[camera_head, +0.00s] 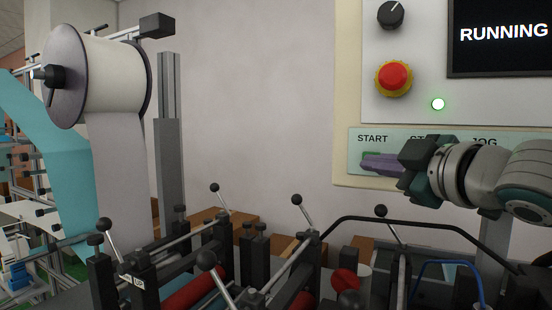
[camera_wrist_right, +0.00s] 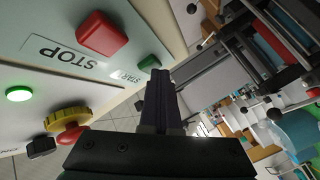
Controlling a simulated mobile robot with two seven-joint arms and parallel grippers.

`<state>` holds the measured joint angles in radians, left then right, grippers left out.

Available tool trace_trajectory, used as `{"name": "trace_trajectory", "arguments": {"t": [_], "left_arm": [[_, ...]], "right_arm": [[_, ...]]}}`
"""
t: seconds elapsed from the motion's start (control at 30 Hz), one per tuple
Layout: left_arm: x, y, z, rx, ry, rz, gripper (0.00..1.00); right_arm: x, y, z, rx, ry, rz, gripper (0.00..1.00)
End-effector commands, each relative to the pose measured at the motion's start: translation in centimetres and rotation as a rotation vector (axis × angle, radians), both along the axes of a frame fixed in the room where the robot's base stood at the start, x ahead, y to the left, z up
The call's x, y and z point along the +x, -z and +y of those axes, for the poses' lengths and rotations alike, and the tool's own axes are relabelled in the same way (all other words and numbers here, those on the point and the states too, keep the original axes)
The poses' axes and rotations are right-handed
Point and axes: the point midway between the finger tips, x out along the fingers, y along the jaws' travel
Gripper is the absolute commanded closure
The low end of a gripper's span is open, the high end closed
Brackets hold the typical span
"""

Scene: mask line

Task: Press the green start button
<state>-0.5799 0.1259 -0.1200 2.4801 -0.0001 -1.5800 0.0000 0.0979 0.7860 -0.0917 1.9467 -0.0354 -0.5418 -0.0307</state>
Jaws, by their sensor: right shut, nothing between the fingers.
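The green start button (camera_head: 371,154) sits under the START label on the control panel (camera_head: 352,108) at the right of the head view. My right gripper (camera_head: 367,162) is shut and empty, its fingertips right at the button and partly covering it. In the right wrist view the green button (camera_wrist_right: 149,62) shows just beyond the tips of the shut fingers (camera_wrist_right: 160,76). I cannot tell whether they touch it. The screen (camera_head: 500,38) reads RUNNING and a green lamp (camera_head: 438,104) is lit. My left gripper is not in view.
A red stop button (camera_wrist_right: 102,33) is beside the start button. A red emergency knob (camera_head: 393,77) with a yellow collar and a black dial (camera_head: 391,14) are higher on the panel. Rollers and ball-ended levers (camera_head: 303,212) stand below; a white roll (camera_head: 115,75) is at left.

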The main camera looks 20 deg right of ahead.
Motion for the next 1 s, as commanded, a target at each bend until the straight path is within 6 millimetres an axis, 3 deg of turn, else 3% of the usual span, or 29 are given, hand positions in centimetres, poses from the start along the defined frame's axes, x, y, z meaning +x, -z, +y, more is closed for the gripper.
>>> {"name": "trace_trajectory", "arguments": {"t": [0.83,1.0], "left_arm": [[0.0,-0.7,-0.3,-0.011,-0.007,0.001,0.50],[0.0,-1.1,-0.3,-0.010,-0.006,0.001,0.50]], "right_arm": [[-1.3,0.0,1.4,0.000,0.001,0.001,1.00],[-2.1,0.0,2.5,0.002,-0.003,0.001,1.00]]}}
